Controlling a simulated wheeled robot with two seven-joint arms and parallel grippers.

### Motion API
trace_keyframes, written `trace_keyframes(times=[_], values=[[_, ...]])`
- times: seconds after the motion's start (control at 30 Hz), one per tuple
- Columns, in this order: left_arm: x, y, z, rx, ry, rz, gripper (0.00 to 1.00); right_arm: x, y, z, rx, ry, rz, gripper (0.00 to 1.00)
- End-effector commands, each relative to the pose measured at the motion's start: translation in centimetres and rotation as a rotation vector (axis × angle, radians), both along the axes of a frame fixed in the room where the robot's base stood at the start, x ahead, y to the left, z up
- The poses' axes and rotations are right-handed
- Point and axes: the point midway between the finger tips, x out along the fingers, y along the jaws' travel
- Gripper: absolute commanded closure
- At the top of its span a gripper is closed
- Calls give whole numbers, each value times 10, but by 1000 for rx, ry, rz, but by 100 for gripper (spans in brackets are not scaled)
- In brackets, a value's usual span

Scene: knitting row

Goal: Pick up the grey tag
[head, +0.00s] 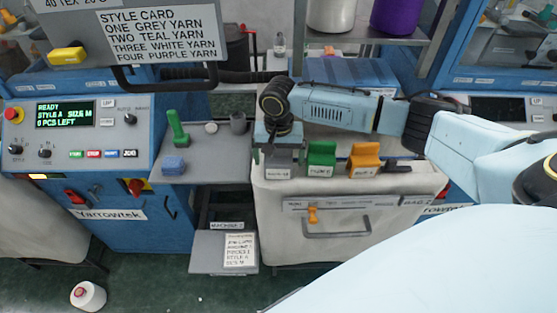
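A grey block that looks like the grey tag (284,157) is at the left end of a row on the cream-coloured cabinet, behind a small label. My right gripper (276,145) comes in from the right and points down directly over it. Its wrist and body hide the upper part of the grey block. I cannot make out the fingertips, nor whether they touch or grip it. A green tag (321,158) and an orange tag (364,158) stand to its right, each behind its own label. My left gripper is out of view.
A shelf above holds white and purple yarn cones (395,16). A blue machine panel (75,128) stands far left.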

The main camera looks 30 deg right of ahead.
Motion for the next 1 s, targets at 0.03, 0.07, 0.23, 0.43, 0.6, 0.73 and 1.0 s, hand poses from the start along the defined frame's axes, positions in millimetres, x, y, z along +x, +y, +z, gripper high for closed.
trace_keyframes(times=[0.03,0.07,0.23,0.43,0.6,0.73,1.0], values=[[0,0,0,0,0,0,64,0,0,0,0,0,0,13],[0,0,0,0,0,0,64,0,0,0,0,0,0,17],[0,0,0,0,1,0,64,0,0,0,0,0,0,39],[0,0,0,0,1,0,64,0,0,1,1,-1,0,54],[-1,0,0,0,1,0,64,0,0,3,1,-2,0,54],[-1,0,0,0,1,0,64,1,0,18,1,-3,0,54],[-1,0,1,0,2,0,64,1,0,72,2,-5,0,54]])
